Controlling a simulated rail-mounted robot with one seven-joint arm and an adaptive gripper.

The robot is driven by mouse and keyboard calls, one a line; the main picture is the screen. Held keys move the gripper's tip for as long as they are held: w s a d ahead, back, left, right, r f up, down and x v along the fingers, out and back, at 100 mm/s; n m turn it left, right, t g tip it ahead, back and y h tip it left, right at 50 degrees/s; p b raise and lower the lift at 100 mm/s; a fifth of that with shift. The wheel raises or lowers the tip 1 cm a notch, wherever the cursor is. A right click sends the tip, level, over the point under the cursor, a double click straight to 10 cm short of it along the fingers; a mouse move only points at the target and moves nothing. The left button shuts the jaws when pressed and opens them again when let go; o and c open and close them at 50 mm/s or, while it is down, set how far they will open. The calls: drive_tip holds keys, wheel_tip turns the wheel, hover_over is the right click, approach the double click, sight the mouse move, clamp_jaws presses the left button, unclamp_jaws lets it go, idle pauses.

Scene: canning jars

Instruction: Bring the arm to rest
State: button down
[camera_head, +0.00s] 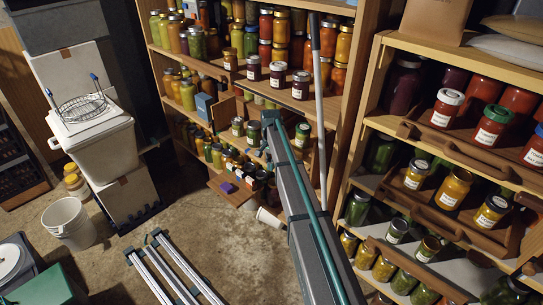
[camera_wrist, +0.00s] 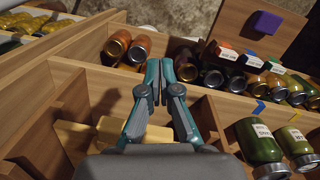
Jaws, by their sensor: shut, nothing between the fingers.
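My gripper (camera_wrist: 160,82) shows in the wrist view with its two teal-and-grey fingers side by side, shut and with nothing held. It is over a wooden shelf unit, whose divider board (camera_wrist: 88,38) is to the left of the fingers. Jars lying with their lids towards me (camera_wrist: 188,66) are just right of the fingertips; I cannot tell the exact gap. In the head view my arm reaches up from the bottom towards the middle shelves (camera_head: 228,85), and its fingers are not clear there.
Full jar shelves (camera_head: 452,147) stand close on the right. A small purple block (camera_head: 227,187) lies on a board jutting from the lower shelf. A white bucket (camera_head: 71,222) and a stacked white cooler (camera_head: 98,146) stand at left. The concrete floor (camera_head: 240,262) has some free room.

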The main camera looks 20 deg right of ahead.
drive_tip(key=s+a+f+n+g, duration=0.1)
drive_tip(key=s+a+f+n, duration=0.15)
drive_tip(key=s+f, duration=1.05)
drive_tip(key=s+a+f+n, duration=0.2)
drive_tip(key=s+f+n, duration=0.2)
drive_tip(key=s+f, duration=1)
drive_tip(key=s+a+f+n+g, duration=0.1)
drive_tip(key=s+g, duration=0.1)
drive_tip(key=s, duration=1.6)
drive_tip(key=s+a+f+n+g, duration=0.1)
drive_tip(key=s+a+f+g, duration=0.1)
drive_tip(key=s, duration=1.6)
drive_tip(key=shift+s+a+g, duration=0.25)
drive_tip(key=shift+g, duration=0.05)
